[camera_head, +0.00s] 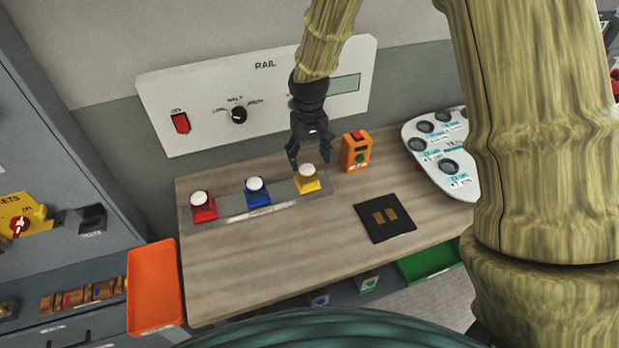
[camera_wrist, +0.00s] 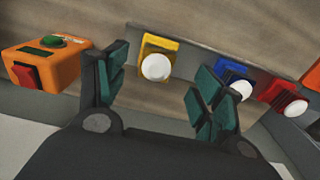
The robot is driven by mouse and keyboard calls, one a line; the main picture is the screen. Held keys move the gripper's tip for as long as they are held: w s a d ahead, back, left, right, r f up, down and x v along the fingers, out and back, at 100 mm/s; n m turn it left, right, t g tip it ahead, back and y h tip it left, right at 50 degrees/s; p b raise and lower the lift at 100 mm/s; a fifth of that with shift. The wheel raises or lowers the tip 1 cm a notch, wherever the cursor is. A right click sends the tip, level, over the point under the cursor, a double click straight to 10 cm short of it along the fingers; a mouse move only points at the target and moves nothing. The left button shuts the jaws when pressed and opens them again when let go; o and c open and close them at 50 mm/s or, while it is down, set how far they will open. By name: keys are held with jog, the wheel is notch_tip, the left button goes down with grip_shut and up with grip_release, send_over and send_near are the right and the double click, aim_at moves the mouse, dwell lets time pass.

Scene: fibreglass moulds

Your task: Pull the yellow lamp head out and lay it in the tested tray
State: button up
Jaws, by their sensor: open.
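The yellow lamp head (camera_head: 307,183), a square yellow base with a white dome, sits at the right end of a grey strip on the wooden bench. It also shows in the wrist view (camera_wrist: 158,62), between the fingers and past their tips. My gripper (camera_head: 309,159) is open and empty, pointing down just above and behind the lamp head. Blue (camera_head: 257,191) and red (camera_head: 203,206) lamp heads sit further left on the strip. An orange tray (camera_head: 155,290) is left of the bench and a green tray (camera_head: 430,262) is at its lower right; I cannot read a tested label on either.
An orange box (camera_head: 356,151) with a red switch and green button stands close right of my gripper. A black pad (camera_head: 385,218) lies at the front right of the bench (camera_head: 240,270). A white RAIL panel (camera_head: 200,85) is on the wall behind. The front middle is clear.

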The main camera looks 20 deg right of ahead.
aim_at(308, 170)
jog(key=w+f, duration=0.1)
jog(key=w+f+b, duration=0.1)
jog(key=f, duration=0.1)
jog(key=w+f+b, duration=0.1)
jog(key=f, duration=0.1)
jog(key=shift+f, duration=0.4)
jog(key=shift+s+f+b, duration=0.75)
jog(key=shift+s+b, duration=0.1)
jog(key=shift+s, duration=0.15)
jog(key=f, duration=0.1)
jog(key=w+f, duration=0.1)
jog(key=f, duration=0.1)
jog(key=shift+w+b, duration=0.25)
jog(key=shift+b, duration=0.1)
jog(key=shift+s+r, duration=0.35)
jog(key=shift+s, duration=0.1)
jog(key=shift+w+f, duration=0.2)
jog(key=shift+w, duration=0.05)
jog(key=shift+s+r, duration=0.15)
